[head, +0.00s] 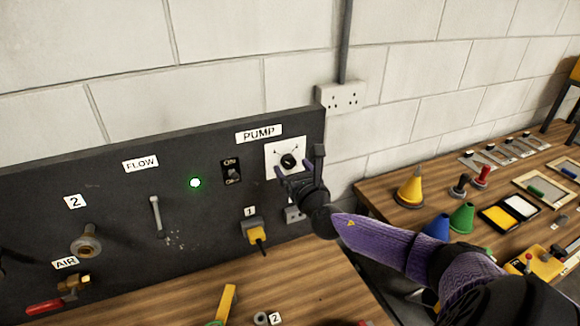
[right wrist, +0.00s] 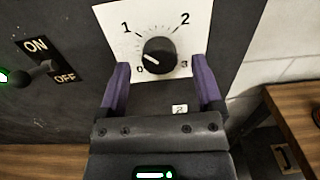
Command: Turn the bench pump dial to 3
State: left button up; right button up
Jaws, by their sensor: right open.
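The pump dial (head: 288,161) is a round black knob on a white plate under the PUMP label (head: 259,134) on the dark panel. My right gripper (head: 299,166) is open in front of the dial. In the right wrist view its purple fingers (right wrist: 160,80) stand below left and below right of the knob, with nothing between them; I cannot tell whether they touch the plate. My left gripper is not in view.
Left of the dial is an ON/OFF switch (head: 232,171). Below it a yellow plug (head: 254,232) sits in a socket. A green lamp (head: 195,182) is lit beside the FLOW label (head: 140,163). A second table (head: 400,200) with cones stands to the right.

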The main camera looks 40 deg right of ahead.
jog(key=shift+w+d, duration=0.2)
jog(key=shift+w, duration=0.5)
grip_shut()
jog(key=shift+m, duration=0.3)
